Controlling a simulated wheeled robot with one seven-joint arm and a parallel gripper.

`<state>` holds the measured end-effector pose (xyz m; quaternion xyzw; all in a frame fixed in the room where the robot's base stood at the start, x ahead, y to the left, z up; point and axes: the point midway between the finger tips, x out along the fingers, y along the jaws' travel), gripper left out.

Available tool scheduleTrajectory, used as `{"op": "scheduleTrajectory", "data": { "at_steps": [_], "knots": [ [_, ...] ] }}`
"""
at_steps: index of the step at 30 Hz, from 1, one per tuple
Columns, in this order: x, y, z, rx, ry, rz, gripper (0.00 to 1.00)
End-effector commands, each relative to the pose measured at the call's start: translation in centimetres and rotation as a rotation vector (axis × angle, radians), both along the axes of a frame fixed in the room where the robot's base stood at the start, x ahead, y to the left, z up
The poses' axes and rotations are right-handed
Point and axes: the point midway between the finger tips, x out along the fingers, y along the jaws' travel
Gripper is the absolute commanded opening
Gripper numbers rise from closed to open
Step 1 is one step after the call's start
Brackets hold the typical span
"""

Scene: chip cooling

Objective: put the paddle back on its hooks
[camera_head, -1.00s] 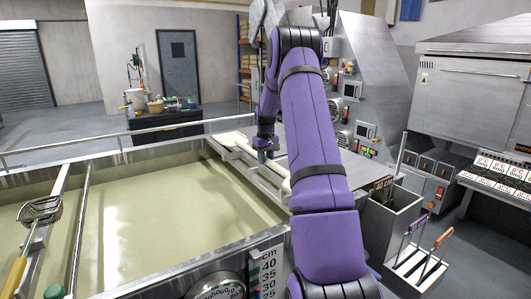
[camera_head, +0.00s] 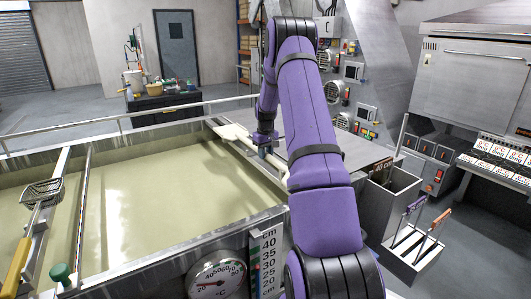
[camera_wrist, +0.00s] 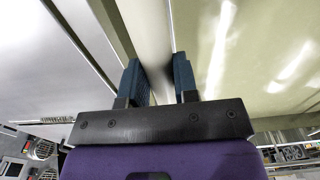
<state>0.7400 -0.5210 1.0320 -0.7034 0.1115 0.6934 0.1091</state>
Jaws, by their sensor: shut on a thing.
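The pale paddle (camera_head: 232,132) lies lengthwise along the tank's right rim, its broad end at the far side. My gripper (camera_head: 266,152) points down at it, and my arm hides part of its near end. In the wrist view, the two blue fingers of my gripper (camera_wrist: 160,82) are closed around the paddle's pale round shaft (camera_wrist: 150,28). I cannot make out the hooks, nor tell whether the shaft touches the rim.
The tank (camera_head: 150,200) of cloudy, yellowish liquid fills the left and middle. A wire skimmer (camera_head: 42,192) rests at its left. A steel bin (camera_head: 390,205) and a tool holder (camera_head: 412,250) stand at the right. A dark cart (camera_head: 165,125) stands behind.

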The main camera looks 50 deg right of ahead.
Motion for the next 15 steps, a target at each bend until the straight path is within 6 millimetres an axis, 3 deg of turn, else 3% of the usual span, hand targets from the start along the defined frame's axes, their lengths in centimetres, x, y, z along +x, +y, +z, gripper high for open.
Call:
{"op": "scheduleTrajectory", "data": {
  "at_steps": [2, 3, 7, 15],
  "knots": [
    [0.04, -0.03, 0.09, -0.002, -0.002, 0.0, 0.0],
    [0.04, -0.03, 0.1, -0.002, -0.002, 0.0, 0.3],
    [0.03, -0.03, 0.09, -0.002, -0.002, 0.0, 0.58],
    [-0.03, 0.0, 0.04, 0.0, 0.001, 0.0, 0.58]
  ]
}}
